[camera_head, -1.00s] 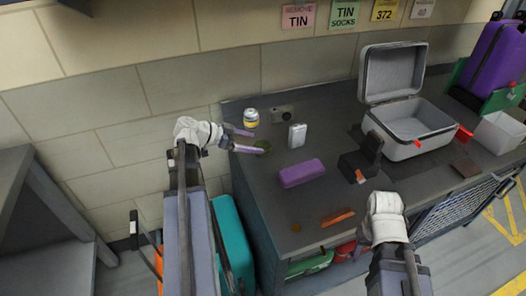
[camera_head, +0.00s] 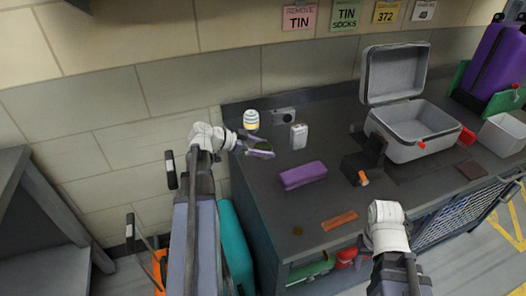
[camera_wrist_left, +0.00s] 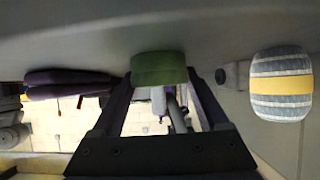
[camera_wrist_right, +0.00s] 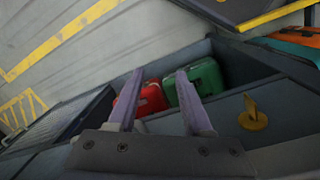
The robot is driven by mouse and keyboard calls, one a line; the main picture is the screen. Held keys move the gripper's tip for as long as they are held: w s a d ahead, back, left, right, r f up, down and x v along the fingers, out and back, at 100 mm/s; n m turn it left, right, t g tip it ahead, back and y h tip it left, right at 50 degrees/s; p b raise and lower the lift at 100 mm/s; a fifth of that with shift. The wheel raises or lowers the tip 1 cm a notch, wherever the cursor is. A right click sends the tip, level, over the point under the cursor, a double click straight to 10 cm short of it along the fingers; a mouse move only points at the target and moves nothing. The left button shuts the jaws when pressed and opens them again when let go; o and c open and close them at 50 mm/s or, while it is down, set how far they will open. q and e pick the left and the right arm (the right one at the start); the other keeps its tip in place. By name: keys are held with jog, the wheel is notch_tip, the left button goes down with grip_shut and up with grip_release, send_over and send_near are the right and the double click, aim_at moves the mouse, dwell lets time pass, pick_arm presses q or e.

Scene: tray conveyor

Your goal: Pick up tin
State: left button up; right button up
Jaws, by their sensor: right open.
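The green tin (camera_wrist_left: 158,68) shows as a short round thing in the left wrist view, between the fingertips of my left gripper (camera_wrist_left: 160,78). In the head view my left gripper (camera_head: 260,147) is low at the table's left end and largely hides the tin. Its fingers are spread about as wide as the tin; whether they touch it I cannot tell. My right gripper (camera_wrist_right: 160,80) is open and empty in the right wrist view, above the table's front side.
A striped roll with a yellow band (camera_head: 251,119) stands just behind my left gripper. A camera (camera_head: 284,114), a white box (camera_head: 299,136) and a purple case (camera_head: 302,175) are on the table (camera_head: 270,205). An open grey suitcase (camera_head: 408,151) stands to the right.

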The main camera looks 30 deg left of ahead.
aim_at(263, 147)
pick_arm(q)
jog(key=c, duration=0.9)
notch_tip(263, 147, up, 10)
jog(key=p, duration=1)
